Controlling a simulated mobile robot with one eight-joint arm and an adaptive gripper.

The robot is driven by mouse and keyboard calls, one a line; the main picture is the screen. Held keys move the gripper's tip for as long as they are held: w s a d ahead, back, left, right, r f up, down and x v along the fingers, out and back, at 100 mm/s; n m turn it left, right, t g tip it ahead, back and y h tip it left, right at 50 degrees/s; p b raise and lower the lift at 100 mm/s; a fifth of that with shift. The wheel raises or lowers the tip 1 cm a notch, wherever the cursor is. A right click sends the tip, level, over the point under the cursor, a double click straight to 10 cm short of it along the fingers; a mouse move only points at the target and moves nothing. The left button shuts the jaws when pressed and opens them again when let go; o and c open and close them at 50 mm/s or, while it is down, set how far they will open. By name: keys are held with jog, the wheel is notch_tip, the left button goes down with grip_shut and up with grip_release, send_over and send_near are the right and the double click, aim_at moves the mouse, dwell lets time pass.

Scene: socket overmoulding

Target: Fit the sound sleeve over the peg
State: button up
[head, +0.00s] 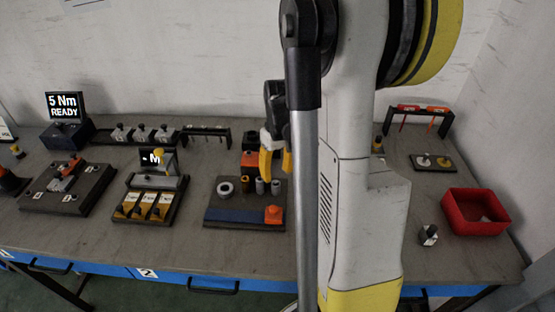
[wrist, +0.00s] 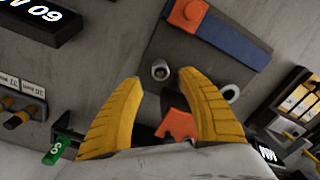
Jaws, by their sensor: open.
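My gripper (head: 275,160) has yellow fingers and hangs over the back of a dark work board (head: 215,217). In the wrist view my gripper (wrist: 160,82) is open. A small grey sleeve with a dark bore (wrist: 160,70) stands upright just beyond the gap between the fingertips, not gripped. The head view shows a wide pale ring (head: 225,187), an orange-brown upright piece (head: 245,184) and two grey cylinders (head: 260,186) (head: 276,187) in a row. The pale ring also shows in the wrist view (wrist: 231,92), partly behind a finger. I cannot tell which piece is the peg or which sleeve is sound.
A blue strip (head: 237,215) and orange block (head: 273,214) occupy the board's front. An orange part (wrist: 178,125) shows between the finger bases. A display stand (head: 158,163) and yellow-labelled tray (head: 150,206) stand left; a red bin (head: 477,212) stands far right.

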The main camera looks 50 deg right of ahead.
notch_tip(320, 180, up, 6)
jog(key=shift+d+r, duration=0.15)
jog(key=shift+r, duration=0.1)
dwell(0.5)
jog(key=s+a+r+n+t, duration=0.1)
jog(key=a+r+t, duration=0.1)
jog(key=a, duration=0.6)
jog(key=s+a+r+t, duration=0.2)
jog(key=a, duration=0.7)
jog(key=s+a+r+n+t, duration=0.1)
jog(key=s+a+r+t, duration=0.1)
jog(key=a, duration=0.7)
jog(key=shift+s+r+n+t, duration=0.2)
jog(key=shift+r+n+t, duration=0.1)
jog(key=shift+t, duration=0.1)
